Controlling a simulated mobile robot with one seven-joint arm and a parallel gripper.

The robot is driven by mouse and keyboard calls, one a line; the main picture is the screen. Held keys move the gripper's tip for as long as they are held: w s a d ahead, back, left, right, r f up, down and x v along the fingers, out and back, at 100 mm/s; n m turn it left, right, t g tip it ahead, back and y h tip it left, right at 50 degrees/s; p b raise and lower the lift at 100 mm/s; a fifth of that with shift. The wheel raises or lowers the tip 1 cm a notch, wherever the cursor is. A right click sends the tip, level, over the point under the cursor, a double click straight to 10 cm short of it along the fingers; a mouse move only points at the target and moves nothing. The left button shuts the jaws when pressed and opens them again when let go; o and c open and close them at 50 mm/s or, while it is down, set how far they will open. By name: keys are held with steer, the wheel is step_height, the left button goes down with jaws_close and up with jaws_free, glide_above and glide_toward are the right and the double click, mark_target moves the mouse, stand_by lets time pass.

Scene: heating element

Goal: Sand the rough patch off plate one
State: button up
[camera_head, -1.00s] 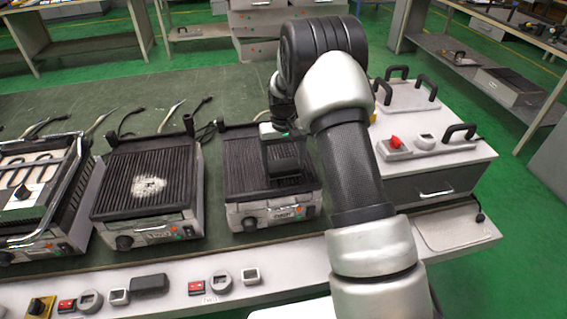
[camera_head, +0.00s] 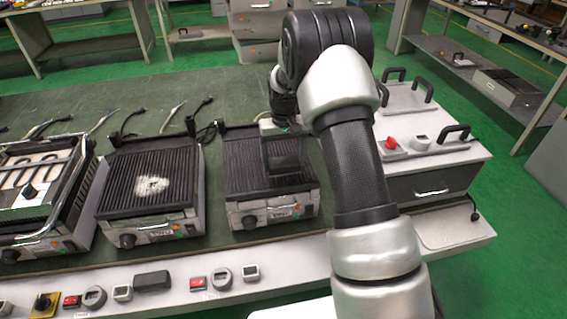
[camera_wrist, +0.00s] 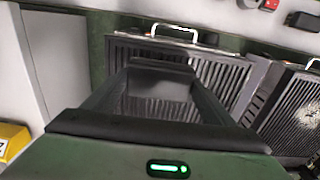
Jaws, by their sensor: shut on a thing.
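My gripper (camera_head: 284,152) hangs over the ribbed plate of the right-hand grill (camera_head: 240,165). It is shut on a dark block (camera_wrist: 158,95), seen between the fingers in the wrist view. Whether the block touches the ribs I cannot tell. The grill to its left (camera_head: 125,185) has a whitish rough patch (camera_head: 153,185) near the middle of its dark ribbed plate. That patch also shows at the right edge of the wrist view (camera_wrist: 308,117). The labels on the grill fronts are too small to read, so which is plate one I cannot tell.
A third grill with a raised metal frame (camera_head: 72,190) stands at far left. A white cabinet (camera_head: 440,160) with black handles and a red knob stands right of my arm. Small switches and gauges (camera_head: 222,278) line the bench front. Loose cables lie behind the grills.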

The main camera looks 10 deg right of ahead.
steer(key=shift+r+p, duration=1)
steer(key=shift+r, duration=1.15)
